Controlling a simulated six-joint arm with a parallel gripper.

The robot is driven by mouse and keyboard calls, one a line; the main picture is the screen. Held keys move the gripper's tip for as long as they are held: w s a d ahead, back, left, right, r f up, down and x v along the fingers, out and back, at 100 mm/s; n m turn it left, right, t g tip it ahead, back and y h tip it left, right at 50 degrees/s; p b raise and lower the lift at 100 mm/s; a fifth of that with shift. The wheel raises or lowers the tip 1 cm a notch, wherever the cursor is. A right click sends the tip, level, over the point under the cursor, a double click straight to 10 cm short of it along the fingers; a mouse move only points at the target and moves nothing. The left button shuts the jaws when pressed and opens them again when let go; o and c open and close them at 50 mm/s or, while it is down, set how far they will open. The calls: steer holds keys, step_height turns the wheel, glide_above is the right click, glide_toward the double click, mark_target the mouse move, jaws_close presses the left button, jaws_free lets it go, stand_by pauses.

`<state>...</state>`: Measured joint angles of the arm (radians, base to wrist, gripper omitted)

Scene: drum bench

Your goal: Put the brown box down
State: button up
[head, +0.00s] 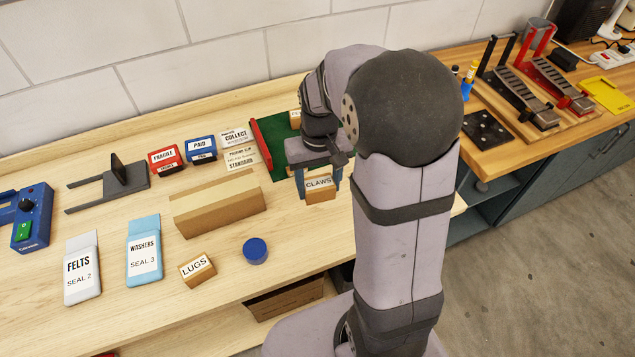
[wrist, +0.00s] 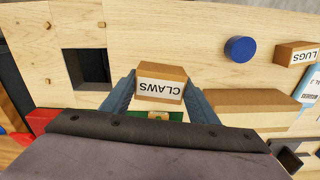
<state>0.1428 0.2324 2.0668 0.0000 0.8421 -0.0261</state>
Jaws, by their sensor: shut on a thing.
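The brown box (head: 320,193) carries a white label reading CLAWS. My gripper (head: 318,183) is shut on it, with a blue finger on either side. In the wrist view the box (wrist: 161,82) sits between the two fingers (wrist: 160,92), its label upside down. The box is near the green mat (head: 282,127); I cannot tell whether its underside touches the bench. My arm hides part of the bench behind it.
A LUGS box (head: 197,269), a blue round lid (head: 255,250), a long cardboard block (head: 218,204) and FELTS (head: 81,270) and WASHERS (head: 144,252) pouches lie left. A dark square opening (wrist: 90,68) shows in the bench. Bare wood lies around the lid.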

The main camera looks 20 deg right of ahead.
steer(key=w+d+b, duration=0.1)
steer(key=w+d, duration=0.6)
steer(key=w, duration=0.2)
steer(key=w+d+n+b, duration=0.1)
steer(key=w+d, duration=0.6)
steer(key=w, duration=0.3)
steer(key=shift+r, duration=0.3)
steer(key=shift+d+f+p, duration=0.1)
steer(key=shift+f+p, duration=1.2)
steer(key=shift+f, duration=3.7)
steer(key=shift+f, duration=0.1)
steer(key=o, duration=1.1)
step_height(320, 180, up, 12)
steer(key=b, duration=0.3)
